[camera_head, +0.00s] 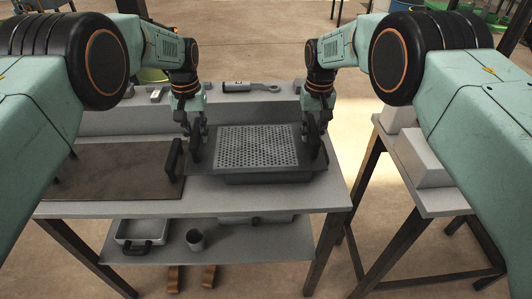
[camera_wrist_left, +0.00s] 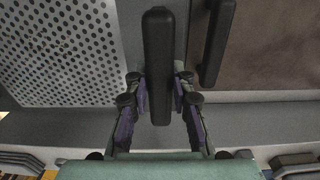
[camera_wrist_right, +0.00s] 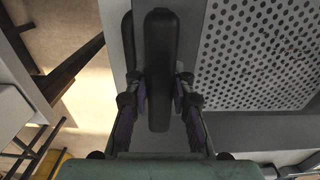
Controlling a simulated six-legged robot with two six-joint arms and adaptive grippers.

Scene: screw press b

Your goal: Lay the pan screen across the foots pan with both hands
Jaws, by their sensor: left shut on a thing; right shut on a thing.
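The pan screen (camera_head: 258,146) is a grey perforated sheet with a dark upright handle at each end. My left gripper (camera_head: 195,138) is shut on its left handle, which fills the middle of the left wrist view (camera_wrist_left: 158,65). My right gripper (camera_head: 317,128) is shut on its right handle, also central in the right wrist view (camera_wrist_right: 159,70). The screen looks level and lies over the dark foots pan (camera_head: 268,178), whose front wall shows below the screen's front edge. The pan's inside is hidden. I cannot tell whether the screen touches the rim.
A brown plate (camera_head: 115,170) with a black handle lies left of the screen on the grey bench. A wrench-like tool (camera_head: 252,87) lies on the back ledge. The lower shelf holds a tray (camera_head: 140,231) and a cup (camera_head: 196,240). Another table (camera_head: 440,200) stands at right.

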